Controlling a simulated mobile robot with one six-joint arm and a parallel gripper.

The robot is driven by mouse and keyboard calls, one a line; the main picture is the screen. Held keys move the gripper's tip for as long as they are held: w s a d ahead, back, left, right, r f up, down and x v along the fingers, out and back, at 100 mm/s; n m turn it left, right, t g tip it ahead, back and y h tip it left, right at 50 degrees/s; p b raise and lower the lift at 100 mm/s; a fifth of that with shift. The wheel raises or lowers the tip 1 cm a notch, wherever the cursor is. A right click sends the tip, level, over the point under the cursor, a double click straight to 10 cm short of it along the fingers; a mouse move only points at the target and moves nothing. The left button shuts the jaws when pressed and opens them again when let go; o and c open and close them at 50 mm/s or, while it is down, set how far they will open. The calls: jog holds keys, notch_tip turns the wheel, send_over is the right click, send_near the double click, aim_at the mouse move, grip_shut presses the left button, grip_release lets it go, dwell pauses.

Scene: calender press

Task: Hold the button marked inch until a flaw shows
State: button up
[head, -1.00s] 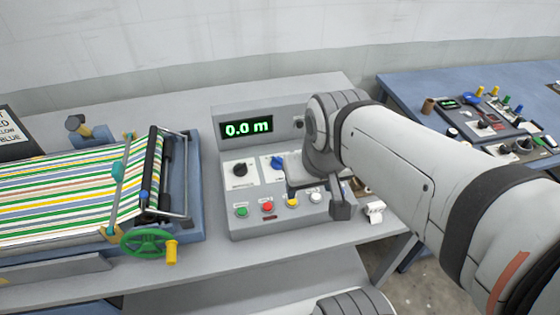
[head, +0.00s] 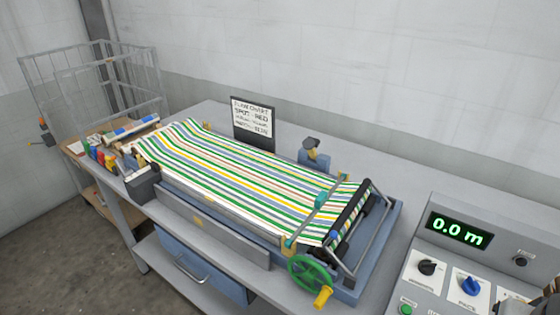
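The control panel (head: 420,245) is at the lower right and cut off by the frame. Its green display (head: 460,229) reads 0.0 m. A black knob (head: 427,267) and a blue knob (head: 469,285) sit below it. A green button (head: 405,310) just shows at the bottom edge. The other buttons are out of frame, and I cannot make out one marked inch. The striped web (head: 240,175) lies across the press bed to the black roller (head: 349,211). I can make out no flaw on it. My gripper is not in view; a sliver at the lower right corner may be my arm.
A green handwheel (head: 311,274) with a yellow handle is at the press's front. A wire cage (head: 90,80) and small coloured items (head: 105,158) are at the left.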

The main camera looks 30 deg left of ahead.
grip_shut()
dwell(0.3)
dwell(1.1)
